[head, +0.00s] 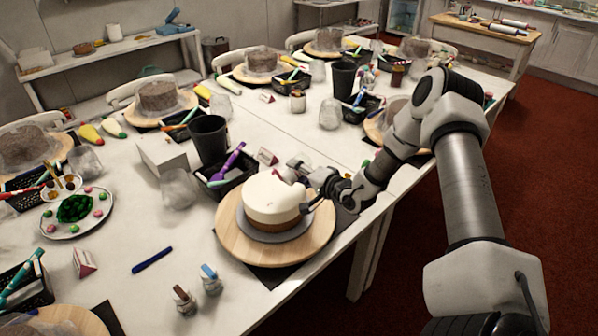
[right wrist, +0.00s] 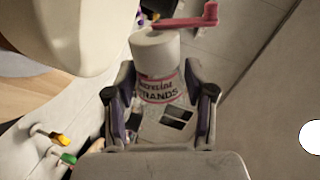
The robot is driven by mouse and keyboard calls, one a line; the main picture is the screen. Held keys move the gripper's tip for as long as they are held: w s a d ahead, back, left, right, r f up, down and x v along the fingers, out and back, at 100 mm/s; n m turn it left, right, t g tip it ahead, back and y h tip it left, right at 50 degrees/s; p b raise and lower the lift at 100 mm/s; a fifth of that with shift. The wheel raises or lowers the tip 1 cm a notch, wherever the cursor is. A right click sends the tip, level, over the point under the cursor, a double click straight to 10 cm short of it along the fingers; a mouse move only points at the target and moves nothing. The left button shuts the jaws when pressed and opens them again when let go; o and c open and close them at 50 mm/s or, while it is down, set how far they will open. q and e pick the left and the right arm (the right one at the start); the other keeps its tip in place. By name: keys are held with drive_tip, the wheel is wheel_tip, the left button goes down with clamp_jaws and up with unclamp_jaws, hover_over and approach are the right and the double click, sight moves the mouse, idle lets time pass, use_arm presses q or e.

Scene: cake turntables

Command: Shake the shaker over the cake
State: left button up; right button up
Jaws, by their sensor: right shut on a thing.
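The cake (head: 272,198), white on top with a brown lower side, sits on a grey board on the round wooden turntable (head: 228,230). My right gripper (head: 325,184) is at the cake's right side, near its upper edge. In the right wrist view, my right gripper (right wrist: 160,98) is shut on the shaker (right wrist: 156,55), a pale cylinder with a white top and a printed label. The cake (right wrist: 70,30) fills the upper left there, beside the shaker. In the head view the shaker is hard to make out. My left gripper is not in view.
A black basket (head: 225,188) with a purple tool and a black cup (head: 208,138) stand behind the turntable. Two small jars (head: 198,292) and a blue pen (head: 152,260) lie in front and left. Other cake stations line the white table.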

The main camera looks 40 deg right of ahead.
drive_tip(key=shift+a+r+n, duration=0.1)
drive_tip(key=shift+r+n, duration=0.15)
drive_tip(key=shift+n, duration=0.15)
drive_tip(key=shift+d+r+p, duration=0.2)
drive_tip(key=shift+d+p, duration=0.1)
drive_tip(key=shift+p, duration=0.2)
drive_tip(key=shift+w+f, duration=0.1)
drive_tip(key=shift+f, duration=0.1)
drive_tip(key=shift+a+f, duration=0.1)
drive_tip(key=shift+a, duration=0.2)
drive_tip(key=shift+a+r+n+h, duration=0.1)
drive_tip(key=shift+r+n+h, duration=0.1)
drive_tip(key=shift+n+h, duration=0.15)
drive_tip(key=shift+r, duration=0.1)
